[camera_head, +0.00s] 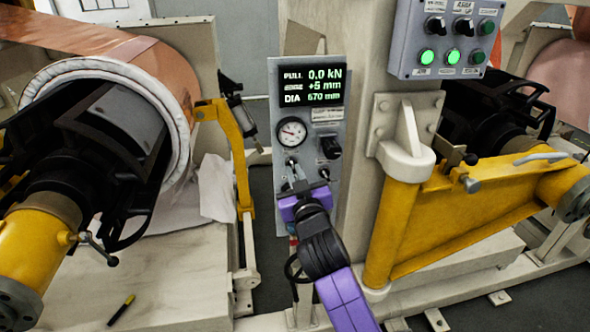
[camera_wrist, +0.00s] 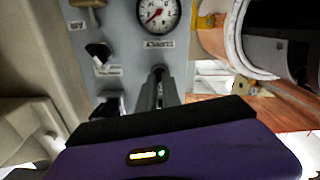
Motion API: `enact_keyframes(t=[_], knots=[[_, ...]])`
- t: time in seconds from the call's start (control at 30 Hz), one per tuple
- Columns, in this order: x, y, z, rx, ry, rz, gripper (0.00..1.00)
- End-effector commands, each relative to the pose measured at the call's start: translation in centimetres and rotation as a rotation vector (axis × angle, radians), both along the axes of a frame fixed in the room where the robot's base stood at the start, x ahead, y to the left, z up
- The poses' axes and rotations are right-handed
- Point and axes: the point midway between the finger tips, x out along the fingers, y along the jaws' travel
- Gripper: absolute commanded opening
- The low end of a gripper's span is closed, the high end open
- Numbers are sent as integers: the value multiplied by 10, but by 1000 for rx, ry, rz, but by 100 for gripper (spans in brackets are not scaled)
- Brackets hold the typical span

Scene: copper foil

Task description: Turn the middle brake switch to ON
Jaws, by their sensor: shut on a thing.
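The grey control panel (camera_head: 333,200) carries a lit display, a dial gauge (camera_head: 291,131), a black knob (camera_head: 330,147) and small toggles, one at its left (camera_head: 291,161) and one at its right (camera_head: 324,173). My gripper (camera_head: 302,187) is at the panel's lower left part, below the gauge. It is shut on a small switch there, which the jaws mostly hide. In the wrist view the grey jaws (camera_wrist: 157,88) close below the gauge (camera_wrist: 158,12), with a black knob (camera_wrist: 98,53) to their left. I cannot read the switch labels or its ON position.
A grey box (camera_head: 449,48) with black selector knobs and lit green buttons hangs at upper right. A copper foil roll (camera_head: 165,68) stands at left, with a yellow bracket (camera_head: 238,150) beside the panel. A yellow arm (camera_head: 450,210) stands close on the right.

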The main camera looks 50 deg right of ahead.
Motion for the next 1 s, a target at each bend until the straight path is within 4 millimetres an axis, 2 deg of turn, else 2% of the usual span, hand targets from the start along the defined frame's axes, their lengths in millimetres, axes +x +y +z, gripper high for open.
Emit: enact_keyframes(t=[0.43,1.0], knots=[[0,0,0,-226,154,1,0],[0,0,-1,-275,187,1,0]])
